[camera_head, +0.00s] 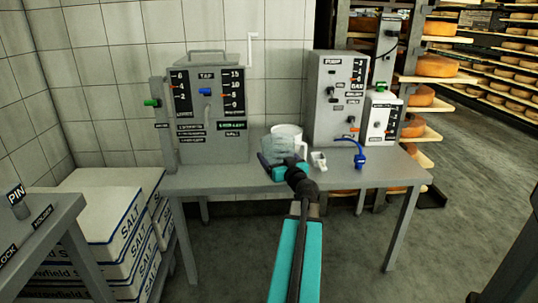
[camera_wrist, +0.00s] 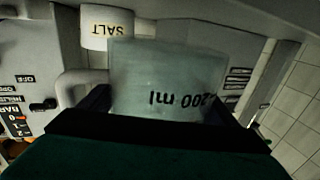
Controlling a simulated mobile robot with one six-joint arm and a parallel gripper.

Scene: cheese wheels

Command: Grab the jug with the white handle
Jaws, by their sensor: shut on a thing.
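A translucent jug (camera_head: 274,150) with a pale handle on its right stands out at the front of the grey table, near its middle. In the wrist view the jug (camera_wrist: 165,75) fills the middle, with "200 ml" upside down on its wall and its white handle (camera_wrist: 72,85) at the left. My gripper (camera_head: 280,170) is shut on the jug's body, a dark finger on each side, and it also shows in the wrist view (camera_wrist: 160,112). Whether the jug touches the table top cannot be told.
A white SALT tub (camera_wrist: 107,27) is close behind the jug. The grey table (camera_head: 220,180) also bears a TAP box (camera_head: 208,125) at left, a taller control box (camera_head: 335,100) at right, a small white item (camera_head: 319,160) and a blue item (camera_head: 360,160).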

